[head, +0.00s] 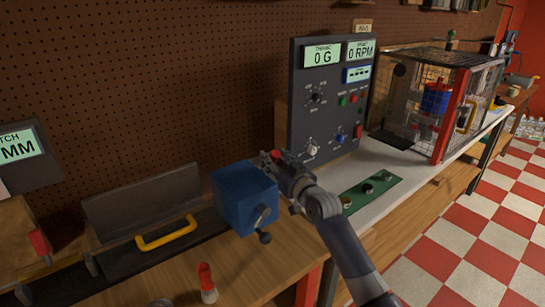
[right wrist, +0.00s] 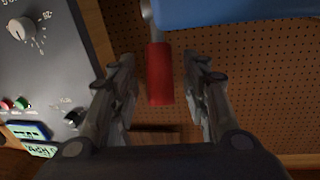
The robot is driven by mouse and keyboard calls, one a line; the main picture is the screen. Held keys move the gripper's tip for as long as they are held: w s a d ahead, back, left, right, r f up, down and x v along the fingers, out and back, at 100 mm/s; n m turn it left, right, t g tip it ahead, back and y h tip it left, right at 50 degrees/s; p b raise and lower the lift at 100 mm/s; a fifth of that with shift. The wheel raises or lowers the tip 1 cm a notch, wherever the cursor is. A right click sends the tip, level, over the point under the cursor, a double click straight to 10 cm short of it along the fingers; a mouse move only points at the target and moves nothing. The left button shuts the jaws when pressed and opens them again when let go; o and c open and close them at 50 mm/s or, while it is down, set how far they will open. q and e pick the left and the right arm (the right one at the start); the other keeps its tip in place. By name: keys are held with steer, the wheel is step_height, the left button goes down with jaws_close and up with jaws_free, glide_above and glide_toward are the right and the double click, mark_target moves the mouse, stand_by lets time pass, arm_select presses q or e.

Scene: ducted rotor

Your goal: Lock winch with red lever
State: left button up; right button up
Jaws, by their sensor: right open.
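The winch is a blue box (head: 240,198) on the bench, with a grey crank (head: 262,216) and dark knob on its front. My right gripper (head: 278,163) is beside the box's upper right side, open. In the right wrist view, the red lever (right wrist: 160,75) hangs on a grey stem by the blue box (right wrist: 235,12). It lies between the two open fingers (right wrist: 158,65), with a visible gap on each side. In the head view the lever is mostly hidden; a small red part shows at my fingertips. My left gripper is not in view.
A dark instrument panel (head: 328,100) stands behind and right of my gripper. A green strip with knobs (head: 370,190) lies on the bench. A wire cage (head: 435,95) is farther right. A yellow handle (head: 167,233) and an upright red-topped piece (head: 207,282) are left of and before the winch.

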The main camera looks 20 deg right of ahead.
steer(key=shift+w+a+r, duration=0.1)
steer(key=shift+w, duration=0.5)
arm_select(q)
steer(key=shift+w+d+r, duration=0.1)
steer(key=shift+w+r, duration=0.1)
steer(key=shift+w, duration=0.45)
arm_select(e)
steer(key=shift+w, duration=0.25)
